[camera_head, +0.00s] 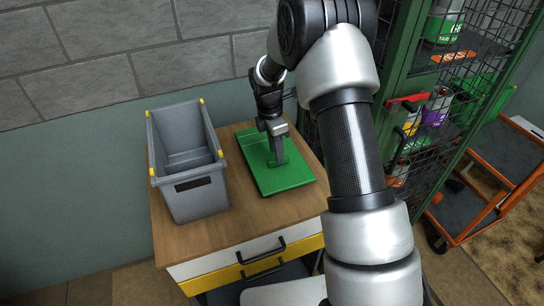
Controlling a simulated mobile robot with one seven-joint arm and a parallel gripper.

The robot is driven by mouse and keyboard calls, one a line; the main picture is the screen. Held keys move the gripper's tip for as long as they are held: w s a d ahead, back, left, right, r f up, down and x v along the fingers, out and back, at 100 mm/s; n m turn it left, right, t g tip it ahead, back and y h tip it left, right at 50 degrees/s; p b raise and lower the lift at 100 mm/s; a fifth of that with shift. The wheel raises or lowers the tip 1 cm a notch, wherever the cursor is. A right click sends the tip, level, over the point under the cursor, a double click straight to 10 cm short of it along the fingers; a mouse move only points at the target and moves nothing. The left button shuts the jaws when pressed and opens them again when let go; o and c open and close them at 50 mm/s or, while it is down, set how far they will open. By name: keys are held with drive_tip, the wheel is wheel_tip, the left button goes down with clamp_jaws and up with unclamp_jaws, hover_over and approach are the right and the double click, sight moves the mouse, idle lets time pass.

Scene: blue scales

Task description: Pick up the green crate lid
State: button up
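The green crate lid (286,180) lies flat on the wooden top of a cabinet (235,224), to the right of a grey crate. My gripper (279,161) points down over the middle of the lid, in front of its far part. Its fingers look very near or touching the lid; I cannot tell which. The view does not show whether the fingers are apart or closed on a part of the lid.
An open, empty-looking grey crate (200,200) with yellow corner clips stands close on the left. A grey block wall (110,60) is behind. A green wire-mesh cage (392,110) with bottles stands at right, with an orange cart (488,215) beyond.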

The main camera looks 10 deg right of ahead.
sight(271, 177)
drive_tip(key=f, duration=0.3)
drive_tip(key=shift+w+d+f, duration=0.1)
drive_tip(key=shift+d+f, duration=0.15)
drive_tip(key=shift+c, duration=0.3)
clamp_jaws()
idle(0.9)
